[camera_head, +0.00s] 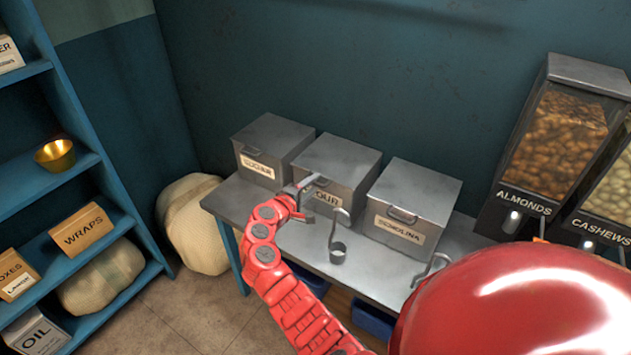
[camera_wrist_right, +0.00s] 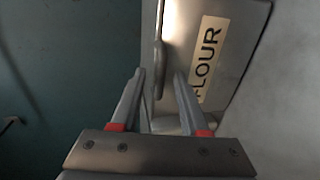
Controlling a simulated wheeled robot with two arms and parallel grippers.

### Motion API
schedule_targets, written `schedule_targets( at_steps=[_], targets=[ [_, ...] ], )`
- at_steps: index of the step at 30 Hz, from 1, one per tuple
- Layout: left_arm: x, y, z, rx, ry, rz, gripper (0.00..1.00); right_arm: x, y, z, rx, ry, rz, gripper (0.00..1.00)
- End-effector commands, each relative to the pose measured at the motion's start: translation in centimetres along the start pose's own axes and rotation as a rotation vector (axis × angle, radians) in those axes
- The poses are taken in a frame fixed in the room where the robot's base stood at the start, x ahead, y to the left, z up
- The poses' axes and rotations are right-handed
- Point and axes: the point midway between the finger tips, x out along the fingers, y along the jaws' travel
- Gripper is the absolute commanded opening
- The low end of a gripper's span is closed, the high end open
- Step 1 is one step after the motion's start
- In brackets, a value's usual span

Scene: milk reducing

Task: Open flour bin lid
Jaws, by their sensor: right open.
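The flour bin (camera_head: 342,160) is a grey metal box with its flat lid closed, in the middle of three bins on the metal table. Its label is partly hidden by my arm in the head view; in the wrist view the FLOUR label (camera_wrist_right: 209,48) and the handle (camera_wrist_right: 159,55) on the bin front show. My right gripper (camera_head: 308,184) is at the front of this bin. In the wrist view the gripper (camera_wrist_right: 159,82) is open, its fingertips apart on either side of the handle's near end. I cannot tell whether they touch it. My left gripper is not in view.
The sugar bin (camera_head: 271,148) stands left and the semolina bin (camera_head: 414,205) right, close to the flour bin. A small metal scoop (camera_head: 337,250) with an upright hooked handle stands on the table (camera_head: 300,240). Almond (camera_head: 555,140) and cashew dispensers are at right; blue shelves (camera_head: 75,110) at left.

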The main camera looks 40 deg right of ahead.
Motion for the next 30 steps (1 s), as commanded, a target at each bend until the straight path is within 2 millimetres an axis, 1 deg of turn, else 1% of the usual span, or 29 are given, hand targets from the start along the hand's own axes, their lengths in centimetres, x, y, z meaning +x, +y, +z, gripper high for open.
schedule_targets(
  at_steps=[1,3,6,15,17,21,23,30],
  targets=[
    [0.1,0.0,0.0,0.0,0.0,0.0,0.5,0.7,-0.1,0.1,-0.003,-0.004,-0.002,0.45],
    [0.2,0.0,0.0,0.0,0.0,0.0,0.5,1.3,-0.1,0.1,-0.004,-0.005,-0.002,0.45],
    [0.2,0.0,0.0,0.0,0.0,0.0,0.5,1.9,-0.1,0.0,-0.001,0.0,-0.002,0.45],
    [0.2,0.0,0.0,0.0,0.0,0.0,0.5,2.1,-0.1,0.0,-0.001,0.001,-0.001,0.45],
    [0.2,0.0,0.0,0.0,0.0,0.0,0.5,2.1,-0.1,0.0,-0.001,0.001,-0.002,0.36],
    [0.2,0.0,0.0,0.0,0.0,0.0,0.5,2.1,-0.1,0.0,-0.001,0.001,-0.002,0.11],
    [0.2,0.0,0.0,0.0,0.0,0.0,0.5,2.1,-0.2,0.0,-0.001,0.001,-0.002,0.0],
    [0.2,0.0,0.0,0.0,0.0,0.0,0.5,2.1,-0.2,0.0,-0.002,0.0,-0.003,0.0]
  ],
)
